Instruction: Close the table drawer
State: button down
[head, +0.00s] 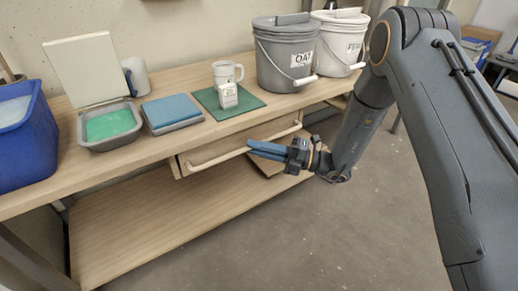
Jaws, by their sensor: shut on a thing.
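The table drawer (222,147) is under the front edge of the wooden table, with a wooden front and a long pale bar handle (212,161). The drawer front sits close below the tabletop edge; I cannot tell exactly how far it stands out. My gripper (254,149) reaches in from the right, its blue fingers shut on the handle near its middle. The fingers and wrist hide part of the handle and of the drawer front.
A lower shelf (150,225) lies beneath. The floor in front is clear.

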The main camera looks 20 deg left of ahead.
jog(key=c, duration=1.8)
grip_release()
jog(key=shift+w+a, duration=0.15)
jog(key=shift+a, duration=0.05)
jog(key=shift+o, duration=0.2)
jog(key=shift+d, duration=0.15)
jog(key=d+f+p, duration=0.1)
jog(key=d, duration=0.6)
jog(key=shift+w+d, duration=0.25)
jog(key=shift+w, duration=0.1)
